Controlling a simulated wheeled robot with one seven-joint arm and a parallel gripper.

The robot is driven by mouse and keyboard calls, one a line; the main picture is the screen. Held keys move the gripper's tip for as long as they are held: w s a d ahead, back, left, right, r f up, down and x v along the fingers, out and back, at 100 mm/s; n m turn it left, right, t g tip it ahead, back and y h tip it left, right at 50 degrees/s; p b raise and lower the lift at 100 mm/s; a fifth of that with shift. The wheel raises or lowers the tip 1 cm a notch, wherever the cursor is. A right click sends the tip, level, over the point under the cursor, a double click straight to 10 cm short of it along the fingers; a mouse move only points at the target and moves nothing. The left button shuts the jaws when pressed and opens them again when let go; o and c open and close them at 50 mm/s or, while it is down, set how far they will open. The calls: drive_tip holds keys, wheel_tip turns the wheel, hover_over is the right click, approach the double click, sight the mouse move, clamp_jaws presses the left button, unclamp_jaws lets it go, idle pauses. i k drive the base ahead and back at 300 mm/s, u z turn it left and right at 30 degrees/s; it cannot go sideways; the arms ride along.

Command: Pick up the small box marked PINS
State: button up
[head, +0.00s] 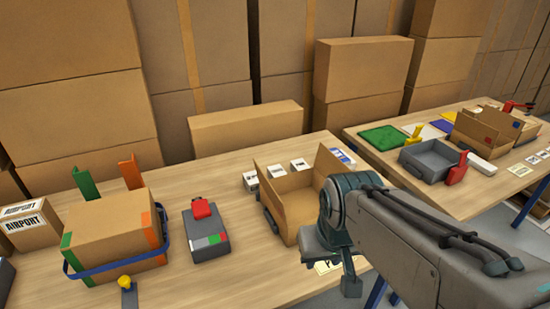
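Three small white-topped boxes stand in a row behind the open cardboard box: a left one (251,181), a middle one (277,171) and a right one (300,165). Their dark print is too small to read, so I cannot tell which, if any, is marked PINS. My gripper (345,278) is at the lower middle, to the right of and nearer than the open box, apart from the small boxes. My arm hides part of it. I cannot make out its fingers or anything held.
The open cardboard box (275,203) stands between my wrist and the small boxes. A grey device with a red top (206,236) and a strapped carton (112,243) are to the left. A second table (382,160) holds trays. Tall cartons (362,68) line the back.

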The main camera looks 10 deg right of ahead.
sight(298, 164)
drive_tip(key=u, duration=0.05)
drive_tip(key=k, duration=0.5)
drive_tip(key=z, duration=1.85)
drive_tip(key=i, duration=1.2)
drive_tip(key=u, duration=2.2)
drive_tip(key=i, duration=0.45)
drive_tip(key=u, duration=0.1)
